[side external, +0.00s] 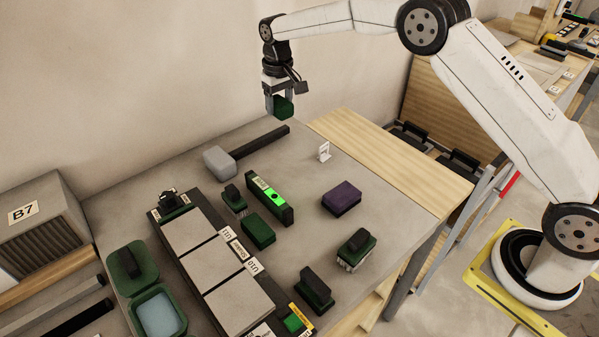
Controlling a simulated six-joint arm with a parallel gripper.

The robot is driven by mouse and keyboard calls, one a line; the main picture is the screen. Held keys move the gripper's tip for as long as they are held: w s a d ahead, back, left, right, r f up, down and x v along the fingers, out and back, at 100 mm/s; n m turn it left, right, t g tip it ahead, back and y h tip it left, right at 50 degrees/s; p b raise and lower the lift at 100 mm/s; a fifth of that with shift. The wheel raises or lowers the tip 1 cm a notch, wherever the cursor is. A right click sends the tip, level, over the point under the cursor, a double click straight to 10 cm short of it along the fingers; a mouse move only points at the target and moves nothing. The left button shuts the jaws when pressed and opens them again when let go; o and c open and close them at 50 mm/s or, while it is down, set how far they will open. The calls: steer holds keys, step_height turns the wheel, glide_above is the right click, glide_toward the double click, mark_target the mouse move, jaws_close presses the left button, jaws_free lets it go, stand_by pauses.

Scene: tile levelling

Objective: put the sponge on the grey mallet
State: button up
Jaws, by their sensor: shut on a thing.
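My gripper (277,95) is shut on a dark green block (284,107) and holds it in the air near the back of the table. The block looks like a sponge, but its surface is too small to be sure. The grey mallet (220,161) lies on the table below and to the left, with its light grey head at the left and its black handle (262,141) running up to the right. The held block is apart from the mallet, above the far end of the handle. A similar green block (258,232) lies on the table.
A spirit level (270,200) with a lit green patch stands near a tray of grey tiles (239,303). A purple block (342,198), a green brush (356,247) and a dark-handled block (315,289) lie to the right. A small white stand (324,151) is near the right edge.

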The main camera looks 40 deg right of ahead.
glide_above(270, 135)
steer(key=shift+s+f, duration=0.15)
steer(key=shift+f, duration=1.15)
steer(key=shift+s+f, duration=0.1)
steer(key=shift+f, duration=1.15)
steer(key=shift+w+f, duration=0.1)
steer(key=shift+f, duration=0.1)
steer(key=shift+w+f, duration=0.1)
steer(key=shift+f, duration=1.55)
steer(key=shift+f, duration=0.15)
steer(key=o, duration=1.3)
steer(key=shift+c, duration=0.2)
step_height(270, 135, up, 12)
